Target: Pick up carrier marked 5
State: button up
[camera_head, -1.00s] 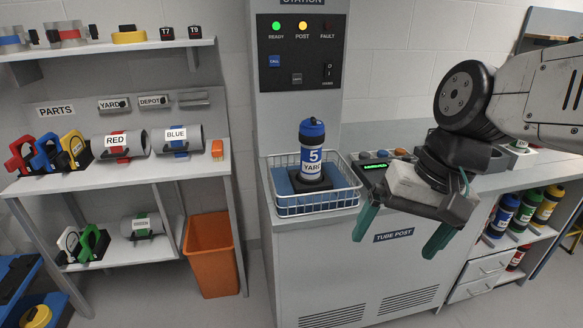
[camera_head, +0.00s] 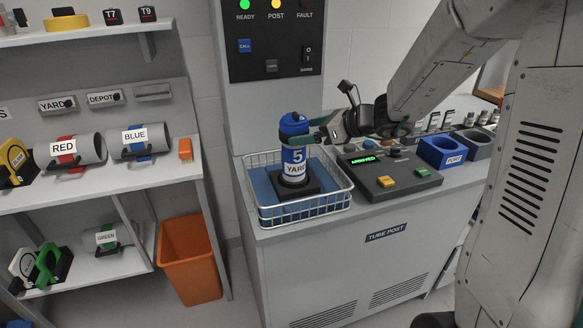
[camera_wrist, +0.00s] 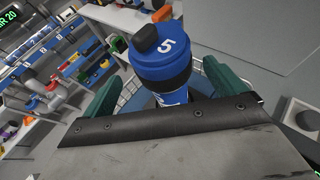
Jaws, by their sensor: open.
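My gripper (camera_head: 304,130) is open at the carrier's upper part, coming in from the right. In the wrist view the carrier's blue cap with a white 5 (camera_wrist: 165,55) is between the two green fingers (camera_wrist: 168,88), with a gap showing beside them. The far finger is partly hidden behind the carrier in the head view.
A control box (camera_head: 388,178) with yellow and green buttons stands right of the basket, below my arm. A blue holder (camera_head: 441,152) is farther right. The station panel (camera_head: 272,40) rises behind the basket. Shelves with red and blue tubes stand at left, above an orange bin (camera_head: 189,258).

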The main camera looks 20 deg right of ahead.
aim_at(294, 158)
jog(key=x, duration=0.5)
jog(key=shift+w+d, duration=0.1)
jog(key=shift+w, duration=0.15)
jog(key=c, duration=1.7)
